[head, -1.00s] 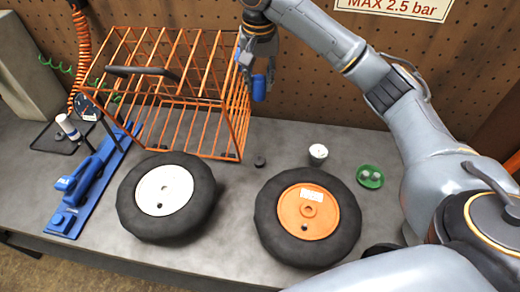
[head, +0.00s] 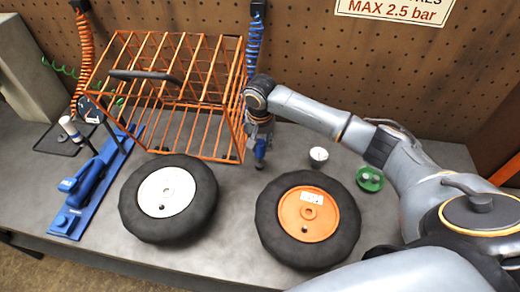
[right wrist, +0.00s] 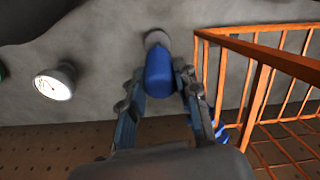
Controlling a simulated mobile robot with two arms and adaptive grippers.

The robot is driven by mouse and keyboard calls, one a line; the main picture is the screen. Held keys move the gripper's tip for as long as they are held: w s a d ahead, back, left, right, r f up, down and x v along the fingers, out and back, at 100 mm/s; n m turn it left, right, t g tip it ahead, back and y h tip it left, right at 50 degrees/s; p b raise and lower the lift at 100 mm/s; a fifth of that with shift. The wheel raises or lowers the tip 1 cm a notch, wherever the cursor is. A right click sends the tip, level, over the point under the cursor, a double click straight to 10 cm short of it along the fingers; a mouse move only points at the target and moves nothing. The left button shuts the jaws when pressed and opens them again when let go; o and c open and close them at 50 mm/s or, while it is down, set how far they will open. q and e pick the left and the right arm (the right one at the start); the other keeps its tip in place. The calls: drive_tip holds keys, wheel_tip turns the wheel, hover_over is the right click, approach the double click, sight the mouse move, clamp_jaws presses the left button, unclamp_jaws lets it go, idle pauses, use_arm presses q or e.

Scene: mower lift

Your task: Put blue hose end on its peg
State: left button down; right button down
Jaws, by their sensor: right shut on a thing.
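My right gripper (head: 260,143) is low over the bench just right of the orange cage, shut on the blue hose end (head: 260,153). In the right wrist view the blue hose end (right wrist: 159,72) is between the two fingers (right wrist: 161,80). A short grey round piece (right wrist: 157,38), which looks like the peg, shows at the hose end's far tip. In the head view it is a small dark spot (head: 259,165) directly below the tip. I cannot tell whether the two touch or are seated. The blue coiled hose (head: 255,42) hangs behind. My left gripper is out of view.
The orange wire cage (head: 200,140) stands close on the left. A white-faced gauge (head: 319,155) and a green dish (head: 370,179) are to the right. Two wheels, white-hubbed (head: 140,218) and orange-hubbed (head: 345,225), lie in front. A blue jack (head: 95,180) is far left.

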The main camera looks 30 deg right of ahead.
sight(260, 151)
drive_tip(key=shift+f, duration=1.7)
drive_tip(key=shift+f, duration=0.1)
drive_tip(key=c, duration=1)
unclamp_jaws()
drive_tip(key=r, duration=0.4)
drive_tip(key=s+r, duration=0.1)
drive_tip(key=r, duration=0.3)
drive_tip(key=r+b, duration=0.1)
drive_tip(key=r, duration=0.3)
drive_tip(key=shift+s+a+r, duration=0.1)
drive_tip(key=shift+s+a, duration=0.1)
drive_tip(key=shift+a, duration=0.15)
